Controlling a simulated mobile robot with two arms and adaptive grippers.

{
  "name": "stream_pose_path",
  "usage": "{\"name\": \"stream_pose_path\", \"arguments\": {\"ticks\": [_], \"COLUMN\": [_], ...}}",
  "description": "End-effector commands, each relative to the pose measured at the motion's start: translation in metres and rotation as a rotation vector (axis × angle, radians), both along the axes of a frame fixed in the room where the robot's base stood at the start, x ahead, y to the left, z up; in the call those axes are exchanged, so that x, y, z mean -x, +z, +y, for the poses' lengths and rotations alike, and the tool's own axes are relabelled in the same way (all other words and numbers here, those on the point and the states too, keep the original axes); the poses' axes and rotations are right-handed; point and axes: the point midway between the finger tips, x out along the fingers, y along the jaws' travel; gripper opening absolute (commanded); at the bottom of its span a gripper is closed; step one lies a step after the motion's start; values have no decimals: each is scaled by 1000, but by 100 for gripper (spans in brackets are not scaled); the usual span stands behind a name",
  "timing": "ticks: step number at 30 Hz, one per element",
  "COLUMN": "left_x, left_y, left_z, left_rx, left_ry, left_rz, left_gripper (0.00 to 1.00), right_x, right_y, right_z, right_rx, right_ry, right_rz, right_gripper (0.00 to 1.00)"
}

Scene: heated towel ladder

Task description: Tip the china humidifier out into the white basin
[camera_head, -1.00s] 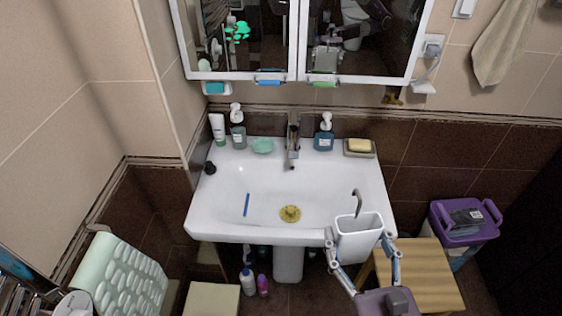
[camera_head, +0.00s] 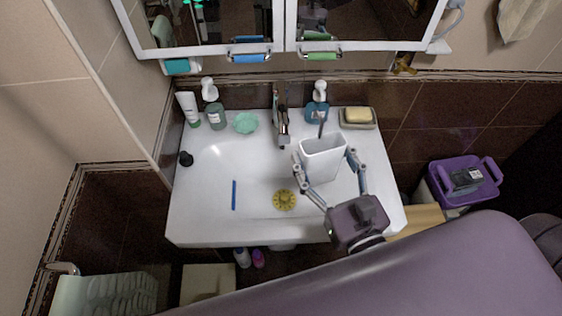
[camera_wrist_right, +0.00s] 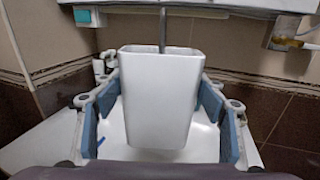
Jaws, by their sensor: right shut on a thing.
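The china humidifier (camera_head: 321,160) is a white, open-topped, tapered box with a grey metal hook at its back rim. My right gripper (camera_head: 324,166) is shut on its sides and holds it upright over the right part of the white basin (camera_head: 208,218). In the right wrist view the humidifier (camera_wrist_right: 160,100) stands between the two blue-padded fingers, with the basin behind and below it. What is inside the humidifier cannot be seen. My left gripper is not in view.
A yellow drain piece (camera_head: 284,200) and a blue stick (camera_head: 234,195) lie in the basin. The tap (camera_head: 281,125) stands at the back. Bottles, a green dish (camera_head: 246,123) and a soap dish (camera_head: 357,118) line the rear ledge. The mirror cabinet (camera_head: 285,50) hangs above.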

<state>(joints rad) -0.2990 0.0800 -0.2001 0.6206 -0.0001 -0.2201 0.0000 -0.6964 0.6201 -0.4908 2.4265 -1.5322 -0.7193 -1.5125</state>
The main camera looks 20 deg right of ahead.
Motion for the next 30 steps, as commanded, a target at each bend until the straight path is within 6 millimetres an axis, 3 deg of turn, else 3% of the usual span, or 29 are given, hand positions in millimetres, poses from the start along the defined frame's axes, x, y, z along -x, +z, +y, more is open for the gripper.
{"name": "stream_pose_path", "arguments": {"ticks": [9,15,21,30], "left_x": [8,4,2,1], "left_y": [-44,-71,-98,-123], "left_z": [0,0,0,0], "left_rx": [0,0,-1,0], "left_ry": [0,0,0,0], "left_rz": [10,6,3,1], "left_gripper": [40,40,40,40], "right_x": [-44,-64,-70,-59], "right_y": [-47,-73,-92,-101], "right_z": [10,6,-9,-31], "right_rx": [23,28,21,9], "right_ry": [225,389,543,708], "right_rz": [-19,-10,6,23], "right_gripper": [42,42,42,42]}}
